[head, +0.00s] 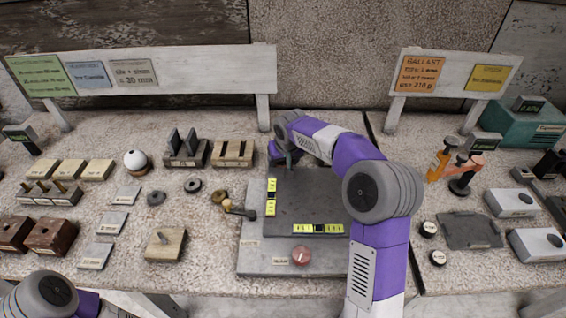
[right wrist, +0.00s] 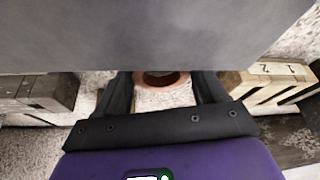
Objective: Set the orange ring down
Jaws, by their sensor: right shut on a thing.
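The orange ring (right wrist: 162,80) shows in the right wrist view between the two dark fingers of my right gripper (right wrist: 162,84), which is shut on it. A plain grey surface (right wrist: 150,35) hides the ring's far part and the fingertips. In the head view my right gripper (head: 284,158) is at the back left corner of the dark grey plate (head: 310,200); the ring cannot be made out there. I cannot tell whether the ring touches anything below. Only part of my left arm shows at the bottom left; its gripper is out of view.
Left of the plate stand a wooden block (head: 232,153), a dark slotted stand (head: 187,152) and a white sphere (head: 136,160). Dark rings (head: 193,185) and small knobs lie nearer.

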